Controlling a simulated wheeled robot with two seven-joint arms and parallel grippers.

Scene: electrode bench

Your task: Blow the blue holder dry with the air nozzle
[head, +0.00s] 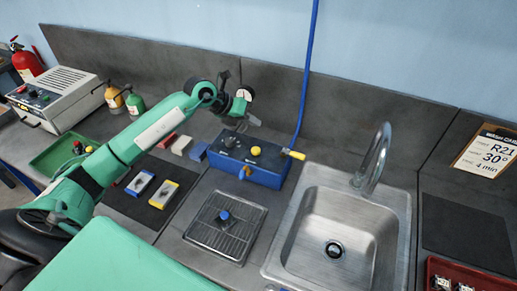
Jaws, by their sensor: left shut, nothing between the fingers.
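A small dark piece with a blue top (224,216), which looks like the blue holder, stands on the metal drain grate (203,241) left of the sink. The air nozzle (294,154) is yellow, at the lower end of a blue hose (306,80), beside the right end of the blue box (247,165). My left gripper (248,121) is shut and empty, above and behind the blue box, apart from nozzle and holder. My right gripper is not in view.
A steel sink (276,238) with a tall faucet (375,158) lies right of the grate. A red tray (432,266) stands at the lower right.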

